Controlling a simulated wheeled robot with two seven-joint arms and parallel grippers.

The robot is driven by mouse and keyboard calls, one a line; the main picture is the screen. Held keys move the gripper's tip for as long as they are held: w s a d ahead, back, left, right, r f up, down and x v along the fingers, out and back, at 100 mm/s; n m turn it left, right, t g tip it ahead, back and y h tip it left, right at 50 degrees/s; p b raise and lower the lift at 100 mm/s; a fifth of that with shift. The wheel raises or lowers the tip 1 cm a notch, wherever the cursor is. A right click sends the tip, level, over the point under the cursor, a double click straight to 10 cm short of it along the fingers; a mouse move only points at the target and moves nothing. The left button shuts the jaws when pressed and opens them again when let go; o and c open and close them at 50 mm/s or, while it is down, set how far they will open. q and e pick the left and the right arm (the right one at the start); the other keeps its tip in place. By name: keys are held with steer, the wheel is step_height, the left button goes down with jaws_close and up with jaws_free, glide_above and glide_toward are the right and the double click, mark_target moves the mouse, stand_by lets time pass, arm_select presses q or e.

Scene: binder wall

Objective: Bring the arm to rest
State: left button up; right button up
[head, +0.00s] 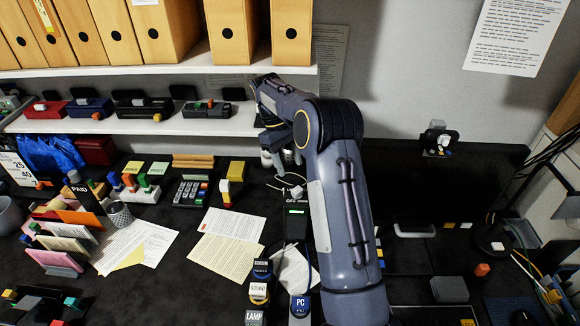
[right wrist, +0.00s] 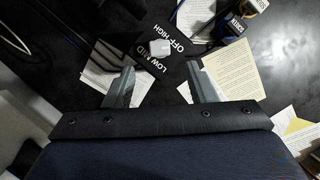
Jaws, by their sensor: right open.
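My right arm (head: 345,215) rises from the bottom of the head view and bends left at the elbow, in front of the lower shelf. My right gripper (head: 282,162) points down over the dark desk, near the shelf's right end. In the right wrist view its two fingers (right wrist: 163,85) are spread apart with nothing between them. A dark switch panel marked OFF, HIGH, MID and LOW, with a white knob (right wrist: 160,48), lies beyond the fingertips. The knob also shows below the gripper in the head view (head: 296,192). My left gripper is not in view.
The lower shelf (head: 165,126) holds several switch boxes; orange binders (head: 232,30) stand above. A dark monitor (head: 440,190) is on the right. Papers (head: 232,223), a calculator (head: 190,193) and labelled plugs (head: 258,292) crowd the desk. Cables (head: 535,265) hang at far right.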

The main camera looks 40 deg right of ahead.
stand_by(0.4)
steer(key=s+a+r+m+t+y, duration=0.1)
steer(key=s+a+r+t+y, duration=0.1)
steer(key=s+a+r+t, duration=0.55)
steer(key=s+a+m+t+y, duration=0.1)
steer(key=s+a, duration=0.5)
steer(key=s, duration=0.4)
steer(key=s+a+t+y, duration=0.1)
steer(key=s+a, duration=0.5)
steer(key=s, duration=0.3)
steer(key=shift+s+f+m, duration=0.25)
steer(key=shift+s+m, duration=0.1)
steer(key=shift+m, duration=0.05)
steer(key=shift+s+a+f+t, duration=0.25)
steer(key=shift+a+f, duration=0.05)
steer(key=shift+c, duration=0.3)
